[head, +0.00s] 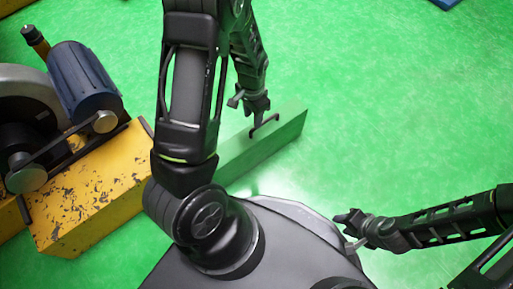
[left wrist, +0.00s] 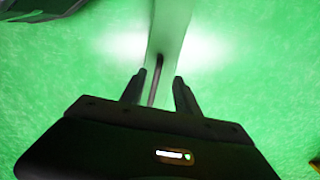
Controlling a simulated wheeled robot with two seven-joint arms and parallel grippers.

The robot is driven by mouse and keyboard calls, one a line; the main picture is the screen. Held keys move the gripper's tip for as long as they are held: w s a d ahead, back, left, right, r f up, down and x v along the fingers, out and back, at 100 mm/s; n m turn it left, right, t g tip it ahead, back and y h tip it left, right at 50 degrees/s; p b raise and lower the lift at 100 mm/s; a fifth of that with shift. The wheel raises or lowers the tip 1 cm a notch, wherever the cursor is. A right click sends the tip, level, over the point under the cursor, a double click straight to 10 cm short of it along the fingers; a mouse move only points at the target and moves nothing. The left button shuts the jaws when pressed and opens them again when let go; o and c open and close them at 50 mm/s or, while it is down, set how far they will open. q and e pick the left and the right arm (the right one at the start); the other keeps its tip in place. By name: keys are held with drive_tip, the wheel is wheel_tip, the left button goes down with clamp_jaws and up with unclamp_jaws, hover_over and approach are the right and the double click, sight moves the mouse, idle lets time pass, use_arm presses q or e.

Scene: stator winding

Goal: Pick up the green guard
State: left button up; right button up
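The green guard (head: 285,132) is a long, narrow green block on the green floor, partly hidden behind my left arm. A dark handle (head: 265,124) stands on its top. My left gripper (head: 256,119) is pointed down at the handle. In the left wrist view, the two fingers of this gripper (left wrist: 158,84) are apart, with the handle (left wrist: 155,78) running between them and the guard (left wrist: 171,30) beyond. I cannot tell whether a finger touches the handle. My right gripper (head: 345,229) is at the lower right, away from the guard, its fingers spread and empty.
A worn yellow machine base (head: 90,205) with a blue motor (head: 83,80) and pulleys stands at the left, close to the guard's near end. A blue object (head: 446,3) shows at the top right edge. The floor to the right is clear.

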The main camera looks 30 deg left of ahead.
sight(254, 129)
use_arm(q)
drive_tip(key=shift+f+b, duration=0.6)
drive_tip(key=shift+f, duration=0.7)
wheel_tip(254, 129, down, 5)
drive_tip(key=b, duration=0.3)
drive_tip(key=shift+d+f, duration=0.15)
drive_tip(key=shift+f, duration=0.05)
drive_tip(key=shift+r, duration=0.1)
clamp_jaws()
idle(0.8)
